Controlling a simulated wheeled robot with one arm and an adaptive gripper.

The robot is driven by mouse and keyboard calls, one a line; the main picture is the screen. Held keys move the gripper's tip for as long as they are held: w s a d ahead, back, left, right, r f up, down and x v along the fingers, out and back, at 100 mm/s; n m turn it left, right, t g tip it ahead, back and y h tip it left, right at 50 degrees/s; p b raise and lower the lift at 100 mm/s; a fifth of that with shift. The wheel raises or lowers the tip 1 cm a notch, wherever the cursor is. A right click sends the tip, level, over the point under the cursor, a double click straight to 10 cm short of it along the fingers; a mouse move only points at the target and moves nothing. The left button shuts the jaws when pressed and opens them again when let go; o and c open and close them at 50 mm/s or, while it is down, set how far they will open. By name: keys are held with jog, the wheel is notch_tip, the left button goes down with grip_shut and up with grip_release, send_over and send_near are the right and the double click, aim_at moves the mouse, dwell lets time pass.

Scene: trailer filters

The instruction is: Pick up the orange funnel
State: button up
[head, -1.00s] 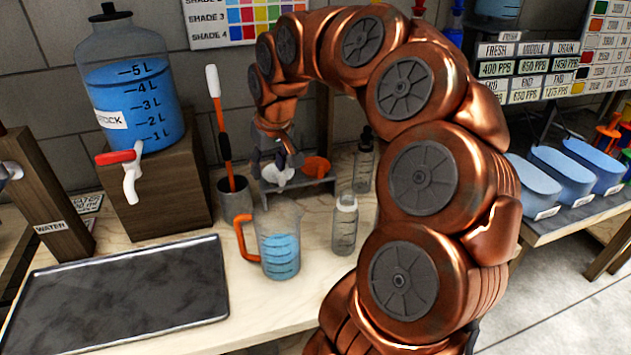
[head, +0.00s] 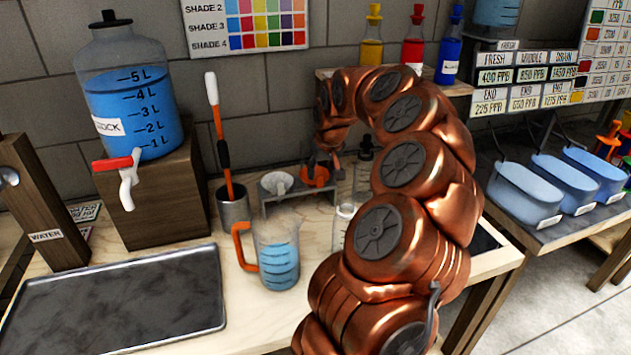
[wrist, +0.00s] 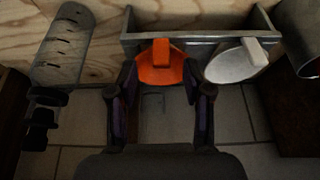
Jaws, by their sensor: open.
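The orange funnel (head: 318,177) sits in the right place of a small grey holder at the back of the bench. The wrist view shows its orange cone (wrist: 158,74) and upright tab. A white funnel (head: 276,183) sits beside it in the same grey holder (head: 282,204); it also shows in the wrist view (wrist: 237,64). My gripper (head: 322,160) is just above the orange funnel. In the wrist view my gripper (wrist: 160,84) is open, with one dark finger on each side of the orange funnel. I cannot tell whether the fingers touch it.
A measuring jug (head: 277,252) with blue liquid stands in front of the holder. A grey cup (head: 233,208) with an orange-handled tool is to the left. Bottles stand to the right, partly behind my arm. A dark tray (head: 120,297) lies front left.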

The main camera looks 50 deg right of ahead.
aim_at(320, 177)
jog(key=shift+x, duration=1.6)
jog(key=shift+a, duration=0.15)
jog(key=shift+c, duration=0.3)
grip_shut()
jog(key=shift+r, duration=0.1)
